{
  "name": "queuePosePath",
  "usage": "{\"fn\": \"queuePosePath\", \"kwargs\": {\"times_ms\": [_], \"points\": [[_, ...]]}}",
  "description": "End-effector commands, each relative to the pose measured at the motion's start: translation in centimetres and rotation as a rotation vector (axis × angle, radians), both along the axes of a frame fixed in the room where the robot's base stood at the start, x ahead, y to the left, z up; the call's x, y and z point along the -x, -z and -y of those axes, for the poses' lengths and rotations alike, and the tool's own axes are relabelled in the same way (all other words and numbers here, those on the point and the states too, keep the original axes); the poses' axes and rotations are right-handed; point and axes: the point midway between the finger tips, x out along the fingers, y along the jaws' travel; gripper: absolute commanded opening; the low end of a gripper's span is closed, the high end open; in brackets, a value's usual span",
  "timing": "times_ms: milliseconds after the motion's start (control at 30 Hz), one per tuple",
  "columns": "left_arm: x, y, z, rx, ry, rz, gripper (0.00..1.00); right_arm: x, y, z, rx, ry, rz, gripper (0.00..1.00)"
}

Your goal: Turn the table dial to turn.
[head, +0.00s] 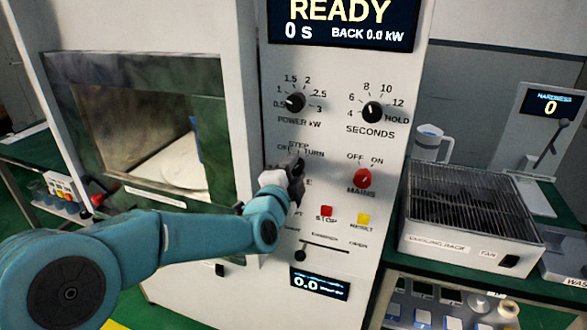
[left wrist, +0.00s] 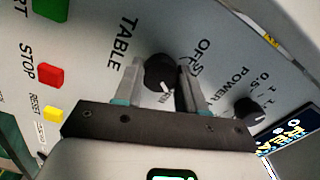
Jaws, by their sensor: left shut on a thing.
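The knob's white pointer mark faces down in that view, away from the OFF label. In the head view my left gripper (head: 294,168) covers most of the dial, just below the labels STEP and TURN (head: 313,154). My right gripper is not in view.
Close to the dial are the power knob (head: 295,102), seconds knob (head: 372,112), red mains knob (head: 362,179), red stop button (head: 326,211) and yellow reset button (head: 363,219). The display (head: 345,20) reads READY. A cooling rack (head: 470,220) stands at the right.

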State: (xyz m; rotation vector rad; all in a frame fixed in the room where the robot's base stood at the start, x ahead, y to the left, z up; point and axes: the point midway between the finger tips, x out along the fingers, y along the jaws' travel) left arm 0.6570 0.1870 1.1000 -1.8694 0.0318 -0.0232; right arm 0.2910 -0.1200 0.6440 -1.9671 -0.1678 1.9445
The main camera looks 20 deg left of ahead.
Motion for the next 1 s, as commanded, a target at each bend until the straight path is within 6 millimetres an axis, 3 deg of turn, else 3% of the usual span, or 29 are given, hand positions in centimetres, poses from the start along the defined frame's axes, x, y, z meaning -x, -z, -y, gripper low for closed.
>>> {"fn": "queuePosePath", "kwargs": {"times_ms": [300, 867, 900, 967, 1000], "points": [[0.02, 0.11, 0.06, -0.128, 0.002, 0.002, 0.1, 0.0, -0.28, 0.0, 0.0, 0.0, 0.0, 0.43], [0.02, 0.18, 0.09, -0.159, 0.002, 0.002, 0.1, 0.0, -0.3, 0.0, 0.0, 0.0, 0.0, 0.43], [0.02, 0.18, 0.09, -0.159, 0.003, 0.002, 0.43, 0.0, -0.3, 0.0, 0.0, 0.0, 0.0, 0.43], [0.02, 0.17, 0.08, -0.159, 0.002, 0.003, 0.63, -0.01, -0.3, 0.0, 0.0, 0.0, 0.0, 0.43], [0.02, 0.16, 0.08, -0.159, 0.002, 0.003, 0.66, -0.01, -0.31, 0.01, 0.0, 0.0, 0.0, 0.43]]}}
